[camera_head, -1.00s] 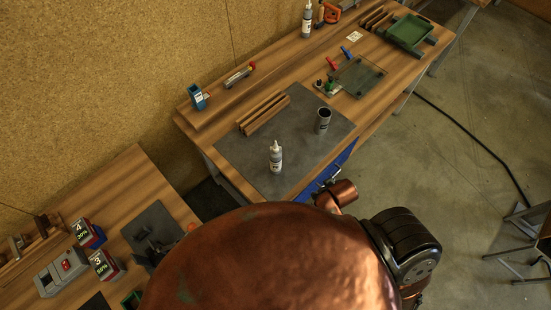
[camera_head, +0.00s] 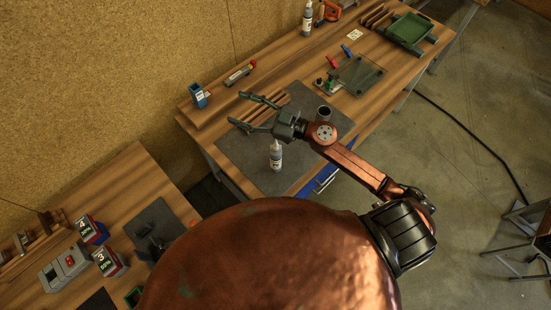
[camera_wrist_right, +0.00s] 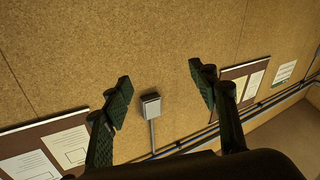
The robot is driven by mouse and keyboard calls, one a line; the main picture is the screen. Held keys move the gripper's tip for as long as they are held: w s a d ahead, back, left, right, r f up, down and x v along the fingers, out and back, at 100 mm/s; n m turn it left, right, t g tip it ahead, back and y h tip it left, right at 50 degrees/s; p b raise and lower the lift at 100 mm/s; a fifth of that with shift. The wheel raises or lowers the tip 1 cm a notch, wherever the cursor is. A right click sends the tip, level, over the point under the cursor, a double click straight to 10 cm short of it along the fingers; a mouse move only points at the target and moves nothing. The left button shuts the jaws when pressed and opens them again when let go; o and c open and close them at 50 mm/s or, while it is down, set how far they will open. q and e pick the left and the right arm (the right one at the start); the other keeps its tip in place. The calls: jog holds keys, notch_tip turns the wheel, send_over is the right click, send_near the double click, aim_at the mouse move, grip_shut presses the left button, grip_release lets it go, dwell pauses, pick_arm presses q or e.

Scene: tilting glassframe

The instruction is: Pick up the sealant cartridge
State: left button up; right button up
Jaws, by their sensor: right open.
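A white nozzle-tipped bottle (camera_head: 276,157), which looks like a sealant cartridge, stands upright on the dark mat (camera_head: 240,157). A similar bottle (camera_head: 307,20) stands at the back of the bench. My right gripper (camera_head: 238,108) is open and empty, its fingers pointing left above the mat, near the wooden strips. In the head view, its wrist is just above the near bottle in the picture; no contact shows. In the right wrist view, the open fingers (camera_wrist_right: 160,82) face the wall, with no bottle between them. My left gripper is not in view.
A glass plate (camera_head: 362,76) with clamps and a green tray (camera_head: 409,29) lie farther right. The mat's lower left is clear.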

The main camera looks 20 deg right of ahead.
jog(key=s+a+f+n+g, duration=0.3)
jog(key=s+f+g, duration=0.1)
jog(key=f+g, duration=0.2)
jog(key=m+g+h, duration=0.2)
jog(key=g+h, duration=0.3)
jog(key=h, duration=0.4)
send_over(278, 150)
jog(key=d, duration=0.2)
jog(key=f, duration=0.8)
jog(key=f+p, duration=0.1)
jog(key=f, duration=0.3)
jog(key=shift+s+a+f, duration=0.2)
jog(key=shift+s+f, duration=0.05)
jog(key=shift+s, duration=0.05)
jog(key=shift+h, duration=0.3)
jog(key=p+x, duration=0.2)
jog(key=x, duration=0.5)
jog(key=shift+s+d+f, duration=0.1)
jog(key=shift+d+f, duration=0.05)
jog(key=shift+f, duration=0.3)
jog(key=shift+c, duration=0.5)
